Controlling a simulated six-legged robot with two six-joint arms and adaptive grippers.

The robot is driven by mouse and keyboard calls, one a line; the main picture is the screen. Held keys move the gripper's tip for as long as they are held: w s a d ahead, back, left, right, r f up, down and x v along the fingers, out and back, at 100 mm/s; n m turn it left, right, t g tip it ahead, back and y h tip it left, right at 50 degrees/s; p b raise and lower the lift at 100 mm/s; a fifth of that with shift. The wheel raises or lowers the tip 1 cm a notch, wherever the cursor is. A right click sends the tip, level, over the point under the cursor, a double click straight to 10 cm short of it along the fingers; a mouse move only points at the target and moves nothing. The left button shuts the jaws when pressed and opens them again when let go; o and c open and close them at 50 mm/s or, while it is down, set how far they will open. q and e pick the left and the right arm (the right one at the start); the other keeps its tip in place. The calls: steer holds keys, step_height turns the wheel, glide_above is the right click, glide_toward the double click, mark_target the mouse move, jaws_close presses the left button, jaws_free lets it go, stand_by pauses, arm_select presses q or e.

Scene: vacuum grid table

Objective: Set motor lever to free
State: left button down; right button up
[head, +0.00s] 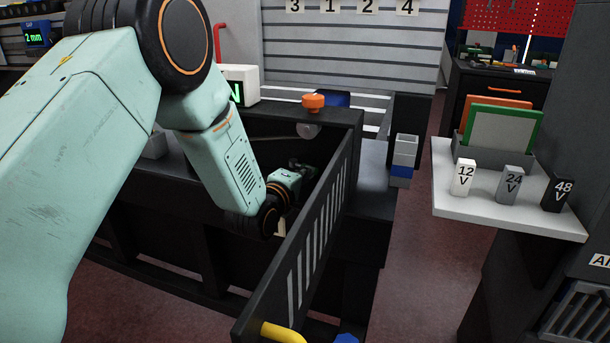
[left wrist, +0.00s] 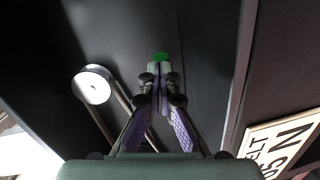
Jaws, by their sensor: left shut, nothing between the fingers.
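My left arm reaches into the open dark cabinet (head: 345,118) under the table in the head view. My left gripper (head: 303,168) is inside it, behind the slotted door (head: 315,215), partly hidden by the door and my own wrist. In the left wrist view the gripper (left wrist: 160,72) is shut and empty, its purple-padded fingers together. A small green spot (left wrist: 160,56) shows right at the fingertips; I cannot tell whether it is touched. A pale round roller (left wrist: 93,84) on a rod is to the left of the fingers. I cannot make out the motor lever for certain.
The slotted door with a yellow handle (head: 284,332) stands open close to my wrist. An orange knob (head: 313,102) sits on the cabinet's top edge. A white shelf (head: 500,212) with voltage blocks is at the right. A lettered sign (left wrist: 280,145) is at the wrist view's lower right.

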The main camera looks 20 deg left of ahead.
arm_select(q)
steer(key=s+r, duration=0.1)
steer(key=s, duration=1.1)
steer(key=shift+a+r, duration=0.35)
steer(key=shift+w, duration=0.1)
steer(key=s+d+f+m+g, duration=0.2)
steer(key=s+f+m+g, duration=0.9)
steer(key=f, duration=0.8)
steer(key=s+f+m+g+p, duration=0.1)
steer(key=s+f, duration=0.4)
steer(key=s, duration=0.8)
steer(key=s+f+m+g+p, duration=0.1)
steer(key=s+f+m+g, duration=0.2)
steer(key=s, duration=0.9)
step_height(320, 180, down, 2)
steer(key=shift+s+d+f+g+y, duration=0.1)
steer(key=shift+s+d+g+y, duration=0.25)
steer(key=shift+g, duration=0.35)
